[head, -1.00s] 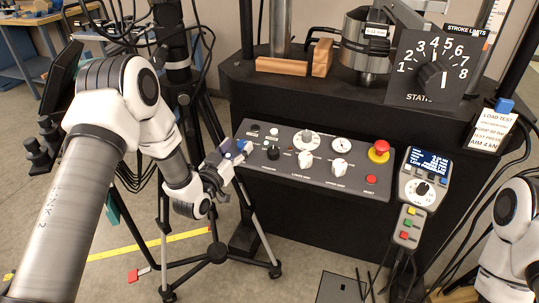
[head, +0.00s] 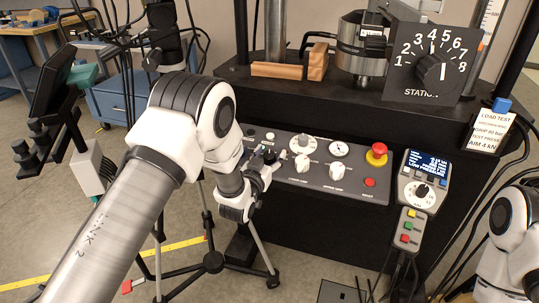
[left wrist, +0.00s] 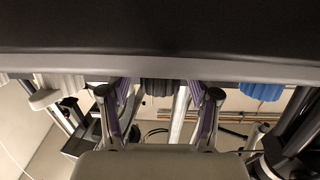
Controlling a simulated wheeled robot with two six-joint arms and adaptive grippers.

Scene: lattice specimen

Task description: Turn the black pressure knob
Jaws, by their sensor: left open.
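A black ribbed knob (left wrist: 160,87) shows in the left wrist view, on the underside of the dark panel edge. My left gripper (left wrist: 159,95) is open, with one finger on each side of this knob and a gap at both sides. In the head view my left gripper (head: 264,160) is at the left part of the sloped control panel (head: 330,184) and largely hides the knob there. I cannot tell whether the fingers touch the panel. My right gripper is out of view; only part of my right arm shows at the right edge.
White knobs (head: 337,170) and a red emergency button (head: 376,154) sit to the right on the panel. A blue knob (left wrist: 262,91) and a white knob (left wrist: 55,94) flank the black one. A pendant (head: 423,180) with a lit screen hangs at right.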

